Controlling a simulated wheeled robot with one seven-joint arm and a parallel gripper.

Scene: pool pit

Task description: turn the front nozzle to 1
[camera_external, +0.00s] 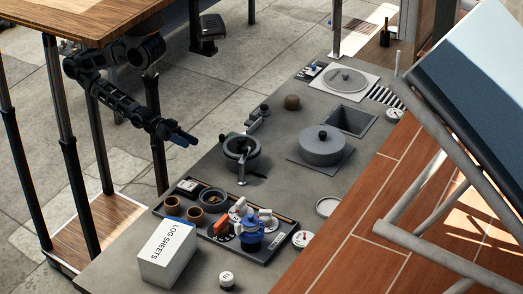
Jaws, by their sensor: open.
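I cannot tell for sure which part is the front nozzle, and no number 1 is readable. A dark tray (274,252) near the front of the grey slab holds a blue valve-like part (250,232), with white and red-orange pieces beside it. A dark round pot-like fitting (241,155) with a light upright piece at its front stands behind the tray. My gripper (186,139) hangs from the arm at upper left, over the floor side left of the slab. It is open and empty, apart from the fitting and the tray.
A white LOG SHEETS box (166,252) stands at the slab's front left. A round grey lid with a knob (322,146) and a square opening (351,120) lie farther back. A wooden table (75,18) is at upper left; a slanted blue panel (478,75) overhangs the right.

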